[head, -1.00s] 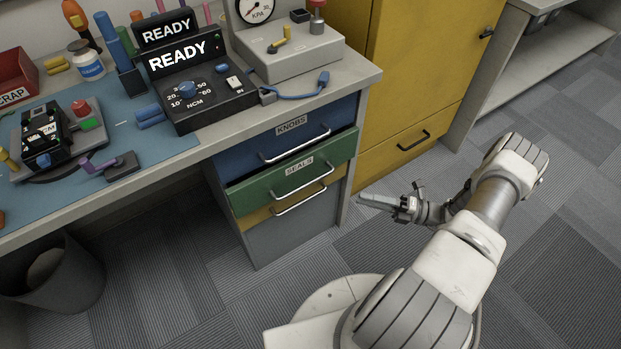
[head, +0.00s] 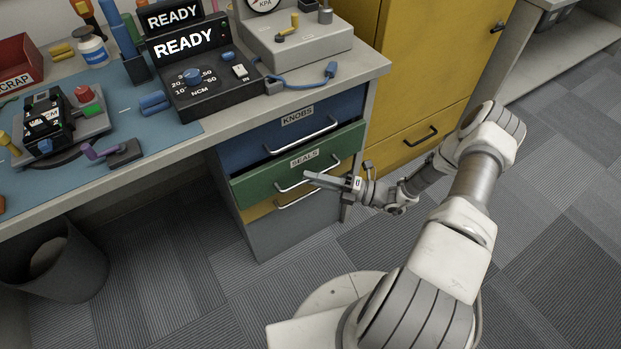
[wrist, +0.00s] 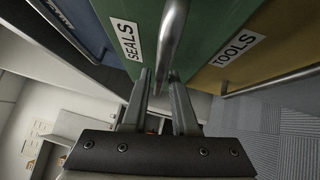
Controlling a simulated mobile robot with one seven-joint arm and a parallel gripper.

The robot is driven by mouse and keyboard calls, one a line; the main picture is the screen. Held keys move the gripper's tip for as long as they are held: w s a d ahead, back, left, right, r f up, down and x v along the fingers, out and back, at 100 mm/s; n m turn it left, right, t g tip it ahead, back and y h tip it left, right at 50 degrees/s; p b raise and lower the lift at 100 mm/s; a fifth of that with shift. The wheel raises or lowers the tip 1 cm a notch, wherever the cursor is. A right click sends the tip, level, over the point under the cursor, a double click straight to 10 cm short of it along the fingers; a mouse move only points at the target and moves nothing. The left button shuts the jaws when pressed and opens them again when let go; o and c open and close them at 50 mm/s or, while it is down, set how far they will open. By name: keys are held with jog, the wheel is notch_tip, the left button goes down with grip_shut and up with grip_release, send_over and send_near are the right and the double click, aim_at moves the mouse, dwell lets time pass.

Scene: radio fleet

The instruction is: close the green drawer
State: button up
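The green drawer (head: 262,186), labelled SEALS, stands out a little from the cabinet, its front proud of the blue drawer above. Its silver bar handle shows in the head view (head: 291,187). In the wrist view the green front (wrist: 205,35) and the handle (wrist: 171,40) are close ahead.
The blue KNOBS drawer (head: 290,131) is above and the yellow TOOLS drawer (head: 258,211) just below, both with bar handles. A yellow cabinet (head: 425,75) stands to the right. The workbench top (head: 350,68) overhangs the drawers. The carpet in front is clear.

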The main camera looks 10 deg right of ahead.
jog(key=shift+w+a, duration=0.25)
jog(key=shift+a, duration=0.15)
jog(key=shift+c, duration=0.2)
grip_shut()
dwell(1.1)
